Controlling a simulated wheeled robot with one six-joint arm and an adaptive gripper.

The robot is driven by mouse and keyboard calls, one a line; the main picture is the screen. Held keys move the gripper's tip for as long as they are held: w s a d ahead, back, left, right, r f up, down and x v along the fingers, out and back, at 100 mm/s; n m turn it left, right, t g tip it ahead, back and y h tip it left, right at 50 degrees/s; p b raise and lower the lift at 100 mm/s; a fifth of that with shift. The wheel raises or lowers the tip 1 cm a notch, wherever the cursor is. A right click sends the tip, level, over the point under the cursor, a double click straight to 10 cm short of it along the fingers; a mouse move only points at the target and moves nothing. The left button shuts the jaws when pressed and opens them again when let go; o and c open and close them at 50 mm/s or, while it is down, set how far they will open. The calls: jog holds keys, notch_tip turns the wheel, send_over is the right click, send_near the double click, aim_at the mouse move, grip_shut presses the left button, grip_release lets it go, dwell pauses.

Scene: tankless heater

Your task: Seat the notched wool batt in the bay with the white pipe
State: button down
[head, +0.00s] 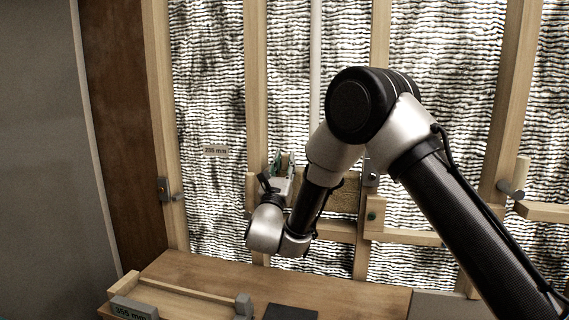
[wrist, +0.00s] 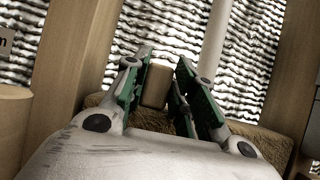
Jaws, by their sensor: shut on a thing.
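The brown wool batt (head: 343,196) stands low in the middle bay, between two wooden studs and just above a horizontal rail. The white pipe (head: 315,60) runs down the same bay above it; it also shows in the wrist view (wrist: 214,42). My gripper (head: 284,163) is at the batt's upper left, partly hidden by my wrist. In the wrist view its green-padded fingers (wrist: 158,78) are shut around a small tan block (wrist: 156,86) in front of the batt (wrist: 258,142). The batt's notch and whether it touches the bay's back are hidden.
Wooden studs (head: 255,90) and (head: 380,35) flank the bay. A rail (head: 335,229) crosses below. Wooden turn-pieces (head: 374,215) sit at the right stud. A bench (head: 205,275) below holds a grey-ended wooden frame with a 355 mm label (head: 133,309). A 385 mm label (head: 215,151) marks the left bay.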

jog(key=shift+f, duration=2.8)
dwell(1.3)
jog(key=c, duration=1.1)
grip_release()
jog(key=v, duration=0.7)
jog(key=shift+s+f, duration=0.2)
jog(key=shift+s, duration=0.05)
